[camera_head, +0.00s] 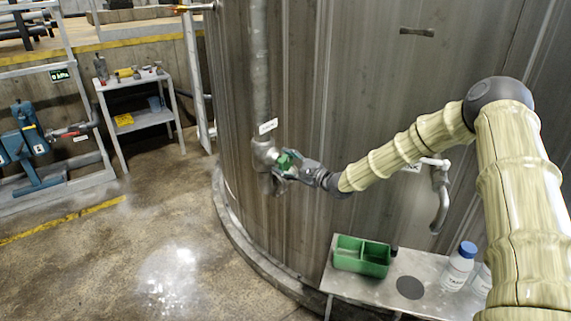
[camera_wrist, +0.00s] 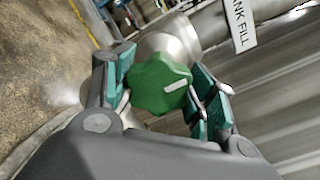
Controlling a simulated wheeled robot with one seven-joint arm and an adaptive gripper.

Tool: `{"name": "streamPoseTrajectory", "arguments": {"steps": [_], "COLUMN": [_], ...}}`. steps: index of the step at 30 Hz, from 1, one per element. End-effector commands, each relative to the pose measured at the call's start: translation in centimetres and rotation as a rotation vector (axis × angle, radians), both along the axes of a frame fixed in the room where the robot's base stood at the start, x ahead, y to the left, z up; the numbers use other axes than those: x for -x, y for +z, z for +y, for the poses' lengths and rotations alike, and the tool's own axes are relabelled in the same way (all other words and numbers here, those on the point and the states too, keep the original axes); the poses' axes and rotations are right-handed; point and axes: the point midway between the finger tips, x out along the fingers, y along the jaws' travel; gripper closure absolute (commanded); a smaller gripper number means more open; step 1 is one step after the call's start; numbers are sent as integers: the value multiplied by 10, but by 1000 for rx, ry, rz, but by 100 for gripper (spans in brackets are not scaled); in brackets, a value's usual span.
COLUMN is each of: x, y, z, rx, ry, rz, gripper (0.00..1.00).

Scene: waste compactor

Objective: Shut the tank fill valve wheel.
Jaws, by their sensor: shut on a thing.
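The green tank fill valve wheel (camera_wrist: 158,85) has a lobed rim and a white line on its face. It sits on a grey metal valve body at the lower end of a vertical pipe (camera_head: 259,70) on the tank wall. In the wrist view a white label (camera_wrist: 240,20) beside it reads "TANK FILL". My gripper (camera_wrist: 164,88) has its green-padded fingers on either side of the wheel and is shut on it. In the head view the wheel (camera_head: 286,160) is small and partly covered by my gripper (camera_head: 289,162).
A metal bench (camera_head: 412,268) at lower right bears a green divided tray (camera_head: 362,268) and white bottles with a blue cap (camera_head: 459,266). A curved outlet pipe (camera_head: 440,200) juts from the tank at right. A small shelf (camera_head: 150,118) stands left. The floor between is clear.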

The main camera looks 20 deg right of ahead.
Motion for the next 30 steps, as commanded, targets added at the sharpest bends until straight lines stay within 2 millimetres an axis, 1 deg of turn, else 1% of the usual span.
{"name": "streamPoseTrajectory", "arguments": {"steps": [5,6,8,9,19,22,26,30], "x": [0,0,0,0,0,3,14,34], "y": [-2,-2,-2,-1,0,0,0,0], "z": [-1,-1,-1,-1,0,-3,-11,-25], "rx": [0,0,0,0,0,0,-1,-2], "ry": [-1,-1,-1,-1,0,-1,-1,-2], "rz": [3,3,2,2,0,1,1,1], "gripper": [68,40,29,22,22,22,22,22]}}
